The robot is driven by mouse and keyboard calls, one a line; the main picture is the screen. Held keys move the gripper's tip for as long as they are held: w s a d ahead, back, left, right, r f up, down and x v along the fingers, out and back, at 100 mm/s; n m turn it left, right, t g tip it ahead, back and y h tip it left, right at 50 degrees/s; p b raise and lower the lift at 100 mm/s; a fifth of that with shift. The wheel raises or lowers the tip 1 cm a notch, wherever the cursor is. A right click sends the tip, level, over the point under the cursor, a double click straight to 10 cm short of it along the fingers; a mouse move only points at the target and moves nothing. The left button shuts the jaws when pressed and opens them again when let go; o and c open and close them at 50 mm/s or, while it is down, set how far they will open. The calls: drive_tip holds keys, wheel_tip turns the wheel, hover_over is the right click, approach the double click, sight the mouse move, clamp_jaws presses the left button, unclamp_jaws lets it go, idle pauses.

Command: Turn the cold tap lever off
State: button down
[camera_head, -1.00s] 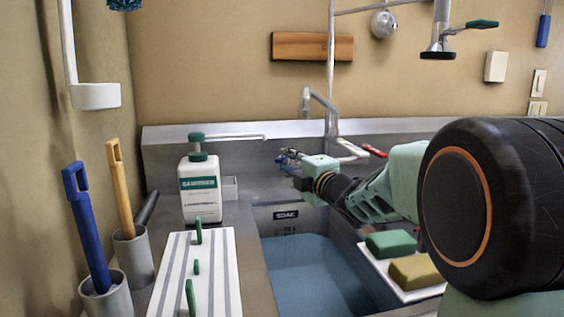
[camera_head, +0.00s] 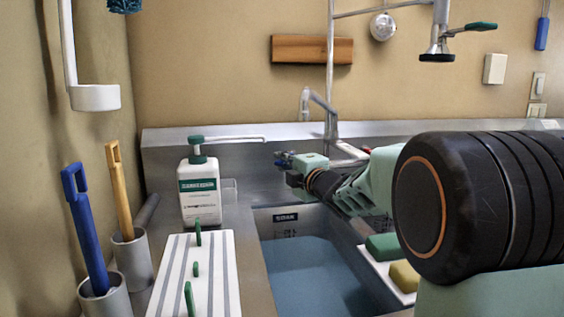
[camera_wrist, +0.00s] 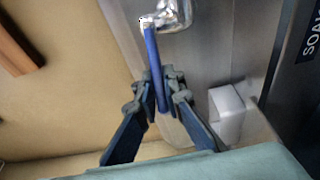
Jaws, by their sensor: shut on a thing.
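The cold tap lever is a thin blue bar (camera_wrist: 153,62) that runs from a chrome tap body (camera_wrist: 172,14) in the wrist view. My gripper (camera_wrist: 160,90) has its two dark fingers shut on the lever's free end. In the head view my gripper (camera_head: 284,160) is at the sink's back wall, left of the faucet (camera_head: 330,120). There the blue lever is small and mostly hidden by the fingers. A bit of the red lever (camera_head: 366,150) shows behind my arm.
The sink basin (camera_head: 310,270) holds bluish water below my arm. A sanitizer bottle (camera_head: 199,190) with a long spout stands left of my gripper. A white tray with green (camera_head: 390,246) and yellow sponges (camera_head: 404,276) is at right. A white striped board (camera_head: 215,275) lies at front left.

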drive_tip(key=d+n+y+p, duration=0.1)
drive_tip(key=p, duration=0.1)
drive_tip(key=shift+r+g+p, duration=0.3)
drive_tip(key=shift+r+g, duration=0.1)
drive_tip(key=y+p, duration=0.1)
drive_tip(key=d+n+g+y, duration=0.1)
drive_tip(key=n+g+y+p, duration=0.1)
drive_tip(key=shift+s+d+f+p, duration=0.15)
drive_tip(key=shift+s+f+p, duration=0.1)
drive_tip(key=shift+p, duration=0.05)
drive_tip(key=c, duration=2)
unclamp_jaws()
drive_tip(key=shift+c, duration=0.2)
drive_tip(key=shift+f, duration=0.1)
